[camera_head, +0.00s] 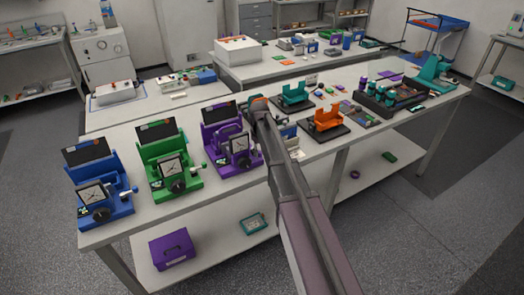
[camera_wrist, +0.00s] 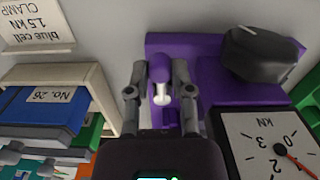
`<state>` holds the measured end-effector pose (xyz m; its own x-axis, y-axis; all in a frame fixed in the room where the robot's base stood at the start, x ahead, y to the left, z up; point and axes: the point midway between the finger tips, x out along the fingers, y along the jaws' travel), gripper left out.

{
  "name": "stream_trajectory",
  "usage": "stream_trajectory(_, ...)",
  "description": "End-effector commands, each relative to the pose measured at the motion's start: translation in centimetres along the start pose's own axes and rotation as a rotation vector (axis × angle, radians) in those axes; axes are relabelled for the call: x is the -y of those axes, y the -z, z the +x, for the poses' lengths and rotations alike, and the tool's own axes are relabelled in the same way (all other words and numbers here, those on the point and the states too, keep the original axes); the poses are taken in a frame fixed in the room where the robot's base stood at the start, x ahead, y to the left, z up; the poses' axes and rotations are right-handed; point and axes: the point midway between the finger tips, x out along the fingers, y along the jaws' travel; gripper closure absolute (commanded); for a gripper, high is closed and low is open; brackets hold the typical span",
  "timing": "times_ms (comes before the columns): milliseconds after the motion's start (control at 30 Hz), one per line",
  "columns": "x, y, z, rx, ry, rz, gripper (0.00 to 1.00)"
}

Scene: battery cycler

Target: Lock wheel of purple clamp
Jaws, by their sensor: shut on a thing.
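The purple clamp (camera_head: 230,148) stands on the long bench, third in a row after a blue and a green clamp. A small lever with a purple ball knob (camera_wrist: 160,68) on a white stem sticks out beside the wheel. My gripper (camera_wrist: 158,82) has its fingers on either side of this lever, shut on it. In the head view my arm hides the gripper and the lever.
The green clamp (camera_head: 167,162) and blue clamp (camera_head: 101,195) stand left of the purple one. An orange fixture (camera_head: 326,118) is to the right.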

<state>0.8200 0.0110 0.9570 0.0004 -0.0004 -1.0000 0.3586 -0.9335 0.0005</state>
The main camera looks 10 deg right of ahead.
Motion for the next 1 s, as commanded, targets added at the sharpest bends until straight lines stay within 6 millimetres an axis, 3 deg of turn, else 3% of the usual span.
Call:
stream_trajectory(467,0.34,0.00,0.02,0.000,0.001,0.069,1.00)
stream_trajectory(500,0.34,0.00,0.02,0.000,0.001,0.069,0.64)
stream_trajectory(600,0.33,0.00,0.01,0.000,0.001,0.068,0.36)
stream_trajectory(1000,0.34,-0.18,0.00,0.000,0.001,0.069,0.36)
